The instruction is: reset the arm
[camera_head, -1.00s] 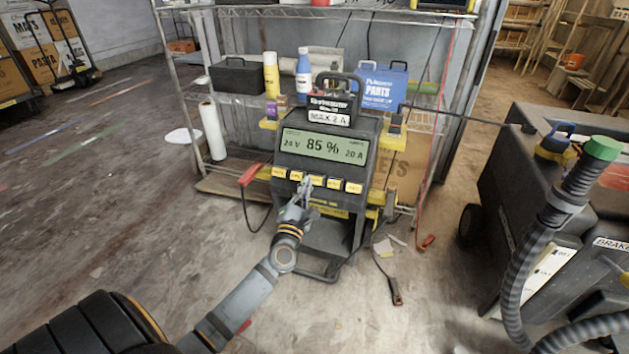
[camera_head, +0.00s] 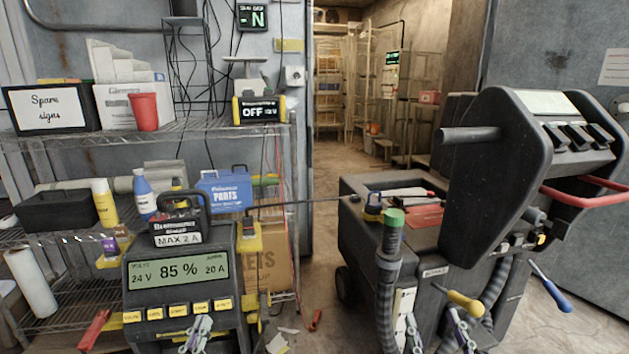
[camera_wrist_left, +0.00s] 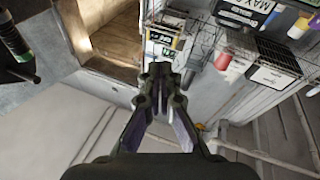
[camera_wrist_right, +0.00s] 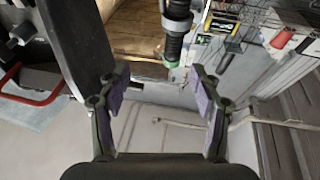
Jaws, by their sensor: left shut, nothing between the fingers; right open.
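My left gripper (camera_head: 197,332) is low in the head view, in front of the charger's lower front. In the left wrist view its fingers (camera_wrist_left: 160,78) are together with nothing between them. My right gripper (camera_head: 435,326) is at the bottom of the head view, in front of the dark machine. In the right wrist view its fingers (camera_wrist_right: 158,72) are spread wide and empty. The arm links behind both grippers are out of the head view.
The charger (camera_head: 178,270) reads 85 % above a row of yellow buttons. A wire shelf (camera_head: 50,145) stands behind it. The dark machine (camera_head: 475,180) with a green-capped hose (camera_head: 389,250) stands to the right. A doorway opens between them.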

